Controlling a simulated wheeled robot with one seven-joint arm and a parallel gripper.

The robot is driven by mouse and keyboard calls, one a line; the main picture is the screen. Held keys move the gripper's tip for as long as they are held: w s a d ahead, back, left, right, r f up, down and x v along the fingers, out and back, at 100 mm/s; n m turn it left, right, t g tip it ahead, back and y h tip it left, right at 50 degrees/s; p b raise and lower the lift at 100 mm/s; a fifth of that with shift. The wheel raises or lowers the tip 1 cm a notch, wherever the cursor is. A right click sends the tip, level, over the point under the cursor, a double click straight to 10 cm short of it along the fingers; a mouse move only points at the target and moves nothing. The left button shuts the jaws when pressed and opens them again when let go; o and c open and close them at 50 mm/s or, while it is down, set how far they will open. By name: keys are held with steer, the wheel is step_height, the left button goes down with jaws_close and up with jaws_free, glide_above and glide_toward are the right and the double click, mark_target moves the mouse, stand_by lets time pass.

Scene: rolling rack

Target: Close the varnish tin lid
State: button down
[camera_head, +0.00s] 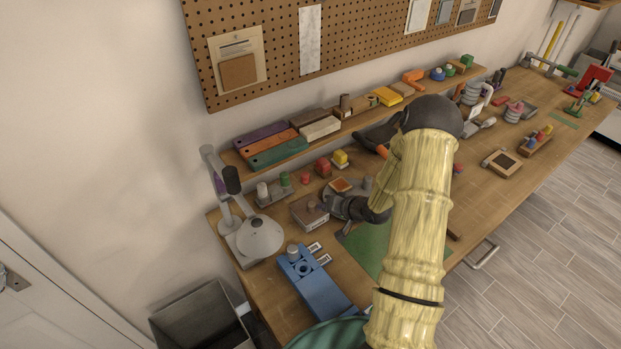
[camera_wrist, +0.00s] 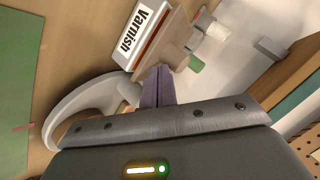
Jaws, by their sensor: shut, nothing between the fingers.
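The varnish tin (camera_head: 309,212) is a small box with a brownish top and a pale front, standing on the bench left of my gripper (camera_head: 330,204). In the wrist view the tin (camera_wrist: 143,33) shows its white "Varnish" label, with an orange-brown band beside it. The tan-brown lid (camera_wrist: 176,52) lies along the upper side of the tin. How far the lid stands open I cannot tell. My gripper (camera_wrist: 158,84) is shut and empty, with its fingertips close beside the lid. Whether they touch it I cannot tell.
A grey lamp-like stand (camera_head: 260,237) is left of the tin, and a blue block fixture (camera_head: 316,285) is in front. A green mat (camera_head: 366,248) lies to the right, partly behind my arm. Small coloured pieces and a low shelf (camera_head: 292,158) are behind.

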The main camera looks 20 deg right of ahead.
steer(key=shift+w, duration=0.15)
stand_by(0.4)
steer(key=shift+w+a+r+p, duration=0.25)
steer(key=shift+w+r+p, duration=0.05)
steer(key=shift+w, duration=0.2)
steer(key=shift+a, duration=0.1)
steer(key=shift+w+r, duration=0.1)
steer(key=shift+r, duration=0.05)
steer(key=shift+w+d+r+p, duration=0.1)
steer(key=shift+d+r+p, duration=0.5)
steer(key=shift+p, duration=0.45)
steer(key=shift+w+d+r+p, duration=0.1)
steer(key=shift+d+r+p, duration=0.25)
steer(key=shift+d+p, duration=0.3)
steer(key=s+d+b, duration=0.3)
steer(key=s+d, duration=0.2)
steer(key=s, duration=0.4)
steer(key=shift+s+d+r, duration=0.2)
steer(key=shift+s+r, duration=0.1)
steer(key=shift+r, duration=0.15)
